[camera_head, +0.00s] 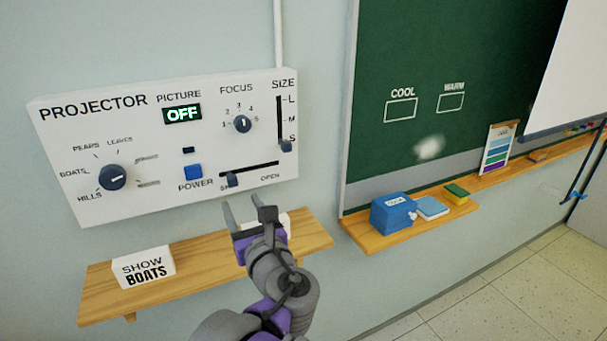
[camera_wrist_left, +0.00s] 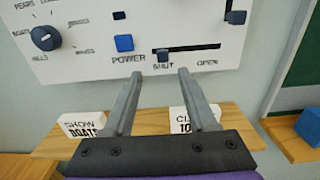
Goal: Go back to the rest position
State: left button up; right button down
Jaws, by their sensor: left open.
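My left gripper (camera_head: 248,210) is open and empty. It hangs in front of the lower edge of the white projector panel (camera_head: 75,185), just above the small shelf. In the left wrist view its two fingers (camera_wrist_left: 160,78) are spread apart below the SHUT-OPEN slider (camera_wrist_left: 163,55), touching nothing that I can make out. The blue POWER button (camera_head: 193,171) is to the upper left of the gripper. The PICTURE display (camera_head: 182,114) reads OFF. The SHUT-OPEN slider (camera_head: 232,180) is at its SHUT end, and the SIZE slider (camera_head: 286,146) is near S. My right gripper is not in view.
The wooden shelf (camera_head: 205,257) holds a SHOW BOATS card (camera_head: 143,267) and a second card (camera_wrist_left: 179,120), partly hidden by my gripper. Floor (camera_head: 480,300) is clear at lower right.

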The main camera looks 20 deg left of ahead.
pick_arm(q)
jog(key=s+d+f+n+g+h+p, duration=0.1)
jog(key=s+f+n+g+h, duration=0.25)
jog(key=f+n, duration=0.45)
jog(key=s+d+f+n+g+h, duration=0.15)
jog(key=s+f+n, duration=0.3)
jog(key=f, duration=0.55)
jog(key=s+d+f+n+g+h+p, duration=0.1)
jog(key=s+d+f+n+h, duration=0.5)
jog(key=d+f+n, duration=0.5)
jog(key=n+h, duration=0.2)
jog(key=shift+s+d+f+h, duration=0.15)
jog(key=shift+d+f+h, duration=0.05)
jog(key=shift+f+h, duration=0.2)
jog(key=shift+n, duration=0.25)
jog(key=shift+c, duration=0.6)
jog(key=shift+a, duration=0.1)
